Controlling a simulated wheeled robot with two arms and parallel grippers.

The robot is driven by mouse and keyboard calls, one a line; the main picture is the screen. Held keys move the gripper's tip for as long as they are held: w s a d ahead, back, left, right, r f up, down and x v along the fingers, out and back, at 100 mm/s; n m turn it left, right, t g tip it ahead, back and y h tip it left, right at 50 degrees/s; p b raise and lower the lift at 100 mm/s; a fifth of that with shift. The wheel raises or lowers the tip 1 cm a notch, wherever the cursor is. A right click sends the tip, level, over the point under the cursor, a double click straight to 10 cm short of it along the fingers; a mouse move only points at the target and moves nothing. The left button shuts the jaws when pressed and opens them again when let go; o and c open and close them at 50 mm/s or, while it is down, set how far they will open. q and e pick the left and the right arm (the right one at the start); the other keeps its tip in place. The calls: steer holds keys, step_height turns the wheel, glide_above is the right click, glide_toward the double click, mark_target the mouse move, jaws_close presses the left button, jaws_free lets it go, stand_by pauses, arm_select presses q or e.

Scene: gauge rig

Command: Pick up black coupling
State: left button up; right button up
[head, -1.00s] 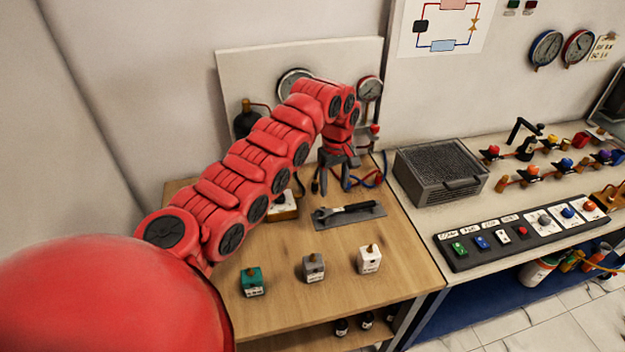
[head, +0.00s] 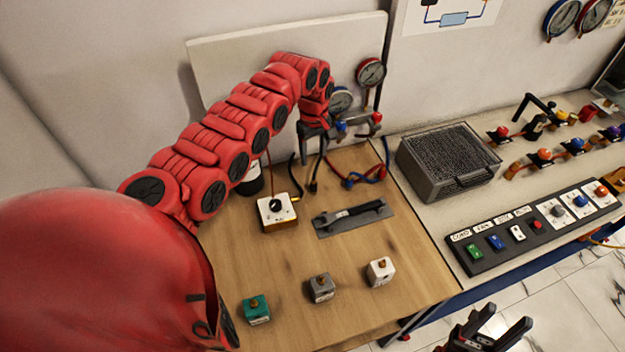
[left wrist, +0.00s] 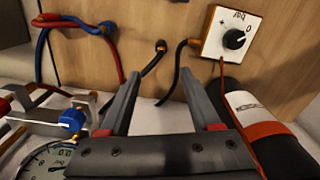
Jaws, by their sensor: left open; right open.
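A black hose ends in a dark coupling with a brass-coloured tip (left wrist: 161,46), just beyond and between my left fingertips in the left wrist view. In the head view this dark end (head: 313,187) is small, low over the wooden bench below my left gripper. My left gripper (head: 312,160) is open and points down; its parted fingers also show in the left wrist view (left wrist: 161,73). Nothing is clamped between them. A second black hose (left wrist: 180,75) runs to a white knob box (left wrist: 232,36). My right gripper (head: 506,316) is open and empty at the bottom right, over the floor.
Red and blue hoses (head: 372,178) lie right of my left gripper. A black bottle with an orange band (left wrist: 250,112) stands close by. A grey plate with a wrench (head: 353,220) and three small blocks, green (head: 256,310), grey (head: 321,288) and white (head: 380,271), are on the bench.

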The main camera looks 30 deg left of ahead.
mark_target(313, 179)
arm_select(q)
step_height(313, 179, down, 8)
steer(key=shift+r+p, duration=0.1)
steer(key=shift+p, duration=0.85)
steer(key=shift+s+d+f+p, duration=0.1)
steer(key=shift+d+f+p, duration=0.05)
steer(key=shift+f+p, duration=0.25)
step_height(313, 179, down, 4)
steer(key=shift+s+d+r+p, duration=0.1)
steer(key=shift+r+p, duration=0.05)
steer(key=shift+p, duration=0.25)
steer(key=shift+f, duration=0.4)
jaws_close()
